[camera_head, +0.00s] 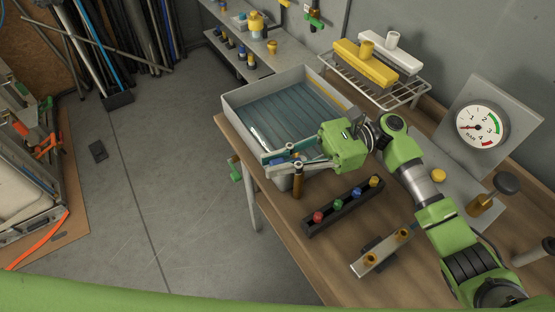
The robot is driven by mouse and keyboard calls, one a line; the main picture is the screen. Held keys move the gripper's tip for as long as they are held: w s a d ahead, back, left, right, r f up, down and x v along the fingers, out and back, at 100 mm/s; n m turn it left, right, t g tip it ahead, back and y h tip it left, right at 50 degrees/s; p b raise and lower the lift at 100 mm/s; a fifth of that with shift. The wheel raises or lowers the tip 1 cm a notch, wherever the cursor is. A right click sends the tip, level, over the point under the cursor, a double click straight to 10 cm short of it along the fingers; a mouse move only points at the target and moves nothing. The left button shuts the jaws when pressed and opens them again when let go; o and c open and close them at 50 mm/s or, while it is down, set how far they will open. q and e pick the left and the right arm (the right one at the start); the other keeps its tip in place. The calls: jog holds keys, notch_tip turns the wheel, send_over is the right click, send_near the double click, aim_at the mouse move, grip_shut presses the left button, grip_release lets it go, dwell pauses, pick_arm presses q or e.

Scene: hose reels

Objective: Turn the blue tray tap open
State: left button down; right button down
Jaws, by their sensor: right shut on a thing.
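The tray (240,104) is a grey-walled box with a blue, ribbed-looking inside, at the back left of the wooden table. My right gripper (271,164) reaches in from the right, its fingers pointing left over the tray's near corner. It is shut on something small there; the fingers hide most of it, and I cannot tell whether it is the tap. A brown upright piece (298,187) shows just below the fingers. A green fitting (236,171) shows past the table's left edge. My left gripper is not in view.
A black rack (336,212) with coloured knobs and a metal bar (368,261) with brass fittings lie on the table. A wire rack (402,97) holds a yellow and a white block behind the arm. A gauge (481,126) stands at right. Floor at left is mostly clear.

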jog(key=shift+f, duration=0.1)
jog(key=c, duration=2)
grip_release()
jog(key=v, duration=1.2)
jog(key=shift+s, duration=0.1)
